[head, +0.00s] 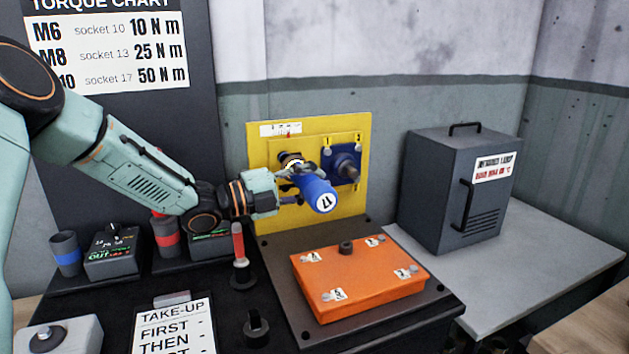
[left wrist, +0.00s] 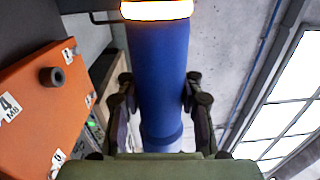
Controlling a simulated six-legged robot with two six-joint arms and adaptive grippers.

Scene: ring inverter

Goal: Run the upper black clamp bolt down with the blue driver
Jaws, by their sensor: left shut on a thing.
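The blue driver (head: 319,195), with a white label on its end reading 17, is gripped by my left gripper (head: 299,183) in front of the yellow panel (head: 359,130). The left wrist view shows the driver's blue body (left wrist: 160,75) between both fingers, with a glowing orange-white ring (left wrist: 157,9) at its far end. The driver's nose points at the panel's upper left, by a dark bolt-like part (head: 286,156). The driver and gripper partly hide that spot, so I cannot tell whether the socket is seated on the bolt. My right gripper is not in view.
A blue flanged fitting (head: 345,166) stands right of the driver. An orange block (head: 358,281) lies below, a grey cabinet (head: 459,190) at right. A red-banded upright tool (head: 239,246), a blue-banded cup (head: 66,254) and dark control boxes (head: 113,250) stand at left.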

